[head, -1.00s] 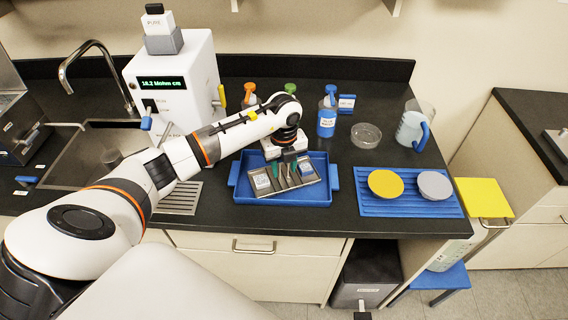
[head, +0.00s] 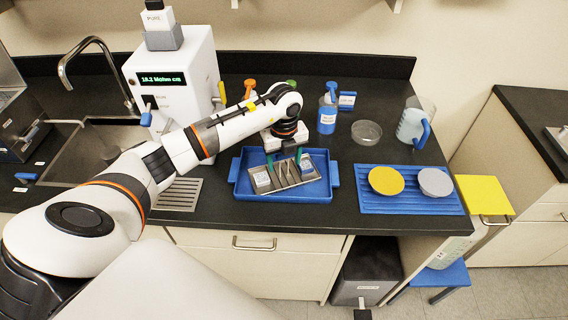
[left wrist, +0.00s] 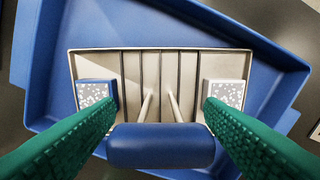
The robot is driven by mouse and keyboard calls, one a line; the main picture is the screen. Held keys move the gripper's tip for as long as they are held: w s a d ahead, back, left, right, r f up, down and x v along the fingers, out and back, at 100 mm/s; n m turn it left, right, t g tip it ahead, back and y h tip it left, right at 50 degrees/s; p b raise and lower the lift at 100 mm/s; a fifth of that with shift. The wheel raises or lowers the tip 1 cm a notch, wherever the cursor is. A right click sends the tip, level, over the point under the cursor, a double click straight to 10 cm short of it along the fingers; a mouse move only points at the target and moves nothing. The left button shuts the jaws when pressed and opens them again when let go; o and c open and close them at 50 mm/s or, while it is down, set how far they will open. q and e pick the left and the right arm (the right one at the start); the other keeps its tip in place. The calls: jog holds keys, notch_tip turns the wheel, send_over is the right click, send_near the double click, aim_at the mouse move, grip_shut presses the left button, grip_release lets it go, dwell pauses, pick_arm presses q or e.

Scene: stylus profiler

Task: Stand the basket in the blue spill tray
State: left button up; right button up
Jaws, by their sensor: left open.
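The basket (head: 283,182) is a grey metal rack with thin dividers and a white-speckled block at each end. It sits inside the blue spill tray (head: 240,190), turned a little relative to the tray's walls. In the left wrist view the basket (left wrist: 192,60) shows from above within the tray (left wrist: 50,60), its blue bar handle (left wrist: 160,145) between my fingers. My left gripper (head: 284,158) is open above the basket, its green fingers (left wrist: 160,135) apart on either side of the handle, with gaps visible. My right gripper is out of view.
Right of the tray lies a ribbed blue mat (head: 400,205) with a yellow disc (head: 386,181) and a grey disc (head: 435,183). Behind are a blue-labelled bottle (head: 327,118), a glass dish (head: 367,133) and a jug (head: 413,125). A sink and a white dispenser (head: 175,85) stand left.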

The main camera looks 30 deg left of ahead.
pick_arm(q)
notch_tip(320, 180, up, 10)
jog(key=b, duration=0.2)
jog(key=shift+r+b, duration=0.1)
jog(key=shift+b, duration=0.2)
